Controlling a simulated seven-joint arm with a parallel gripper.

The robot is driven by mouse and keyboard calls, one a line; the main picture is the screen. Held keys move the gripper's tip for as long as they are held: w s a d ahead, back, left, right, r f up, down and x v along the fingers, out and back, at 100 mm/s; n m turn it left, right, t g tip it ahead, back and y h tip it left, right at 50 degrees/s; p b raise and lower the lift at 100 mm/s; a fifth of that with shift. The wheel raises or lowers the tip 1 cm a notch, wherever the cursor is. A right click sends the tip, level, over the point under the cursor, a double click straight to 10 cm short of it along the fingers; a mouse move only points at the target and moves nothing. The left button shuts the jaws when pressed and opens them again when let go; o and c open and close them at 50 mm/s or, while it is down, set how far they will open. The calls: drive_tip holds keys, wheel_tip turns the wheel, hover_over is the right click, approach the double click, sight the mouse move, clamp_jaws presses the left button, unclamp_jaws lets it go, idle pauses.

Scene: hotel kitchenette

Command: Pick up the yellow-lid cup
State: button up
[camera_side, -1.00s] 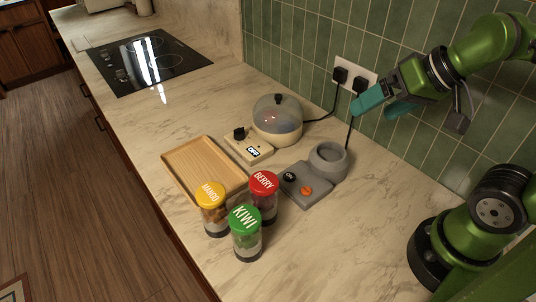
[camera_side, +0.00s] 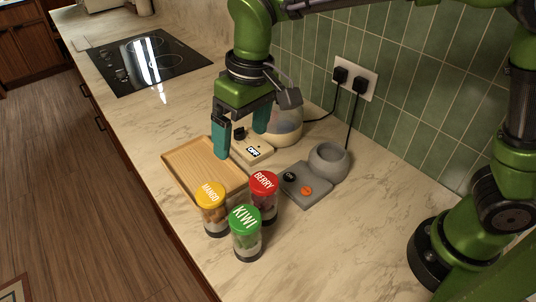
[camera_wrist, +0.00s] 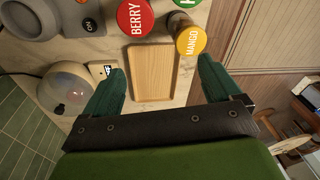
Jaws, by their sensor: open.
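The yellow-lid cup (camera_side: 212,209), marked MANGO, stands upright on the counter at the front edge of the wooden tray. In the wrist view its yellow lid (camera_wrist: 191,40) shows at the top, right of centre. My gripper (camera_side: 242,147) is open and empty, with teal fingers pointing down. It is above and behind the cup, over the area of the tray and the OFF switch box. In the wrist view my gripper's fingers (camera_wrist: 160,82) are spread wide with the tray seen between them.
The red BERRY cup (camera_side: 263,193) and green KIWI cup (camera_side: 246,236) stand close beside the yellow-lid cup. The wooden tray (camera_side: 176,163) is empty. A grey appliance (camera_side: 318,178) and a clear-domed cooker (camera_side: 287,126) stand nearby. The counter's front edge lies left of the cups.

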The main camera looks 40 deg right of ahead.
drive_tip(key=n+h, duration=0.1)
approach(211, 189)
wheel_tip(211, 189, up, 3)
drive_tip(key=shift+g, duration=0.4)
drive_tip(key=f, duration=1.1)
drive_tip(key=shift+w+a+f, duration=0.15)
drive_tip(key=shift+w+f, duration=0.15)
drive_tip(key=shift+s+a+f, duration=0.1)
drive_tip(key=shift+s+f, duration=0.05)
drive_tip(key=shift+f, duration=1.2)
drive_tip(key=shift+s+a+f, duration=0.1)
drive_tip(key=shift+s+f, duration=0.05)
drive_tip(key=shift+f, duration=1.25)
